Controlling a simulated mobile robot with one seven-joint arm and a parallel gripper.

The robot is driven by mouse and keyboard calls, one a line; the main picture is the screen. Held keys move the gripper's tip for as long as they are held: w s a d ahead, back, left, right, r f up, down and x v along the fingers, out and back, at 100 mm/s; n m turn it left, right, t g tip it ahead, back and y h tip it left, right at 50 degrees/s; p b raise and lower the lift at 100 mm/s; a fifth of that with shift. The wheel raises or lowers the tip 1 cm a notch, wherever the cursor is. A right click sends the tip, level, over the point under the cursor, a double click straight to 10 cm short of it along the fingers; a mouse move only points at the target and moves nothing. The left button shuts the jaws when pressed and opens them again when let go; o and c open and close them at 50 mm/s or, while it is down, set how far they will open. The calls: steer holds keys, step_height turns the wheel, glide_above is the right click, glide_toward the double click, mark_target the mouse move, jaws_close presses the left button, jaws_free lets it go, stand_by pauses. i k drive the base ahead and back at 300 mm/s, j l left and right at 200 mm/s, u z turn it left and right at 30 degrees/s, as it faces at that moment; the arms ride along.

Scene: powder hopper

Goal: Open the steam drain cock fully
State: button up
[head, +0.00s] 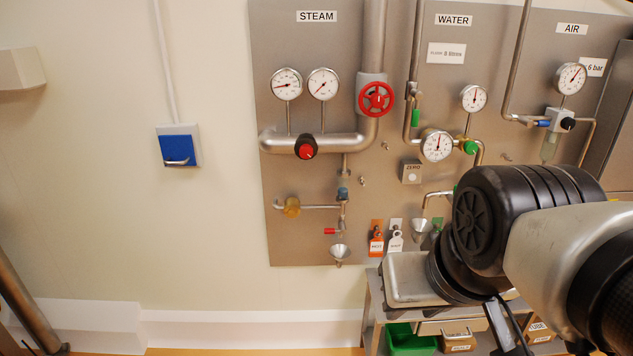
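The steam panel is at the centre left in the head view, under the STEAM label (317,16). Low on it, a small cock with a short red lever (331,231) sits at the bottom of a thin vertical pipe, just above a metal funnel (339,251); it looks like the steam drain cock. Its lever points left, across the pipe. My arm fills the lower right of the view, well to the right of this cock. My gripper's fingers cannot be made out.
Above are a red handwheel (376,99), a red-and-black knob (306,148) and two gauges (304,84). Orange and white tags (376,240) hang right of the funnel. A steel tray (405,285) on a trolley stands below right.

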mark_target(342, 229)
steer(key=i+j, duration=0.15)
steer(key=i, duration=0.5)
steer(key=i+j, duration=0.15)
steer(key=i, duration=0.5)
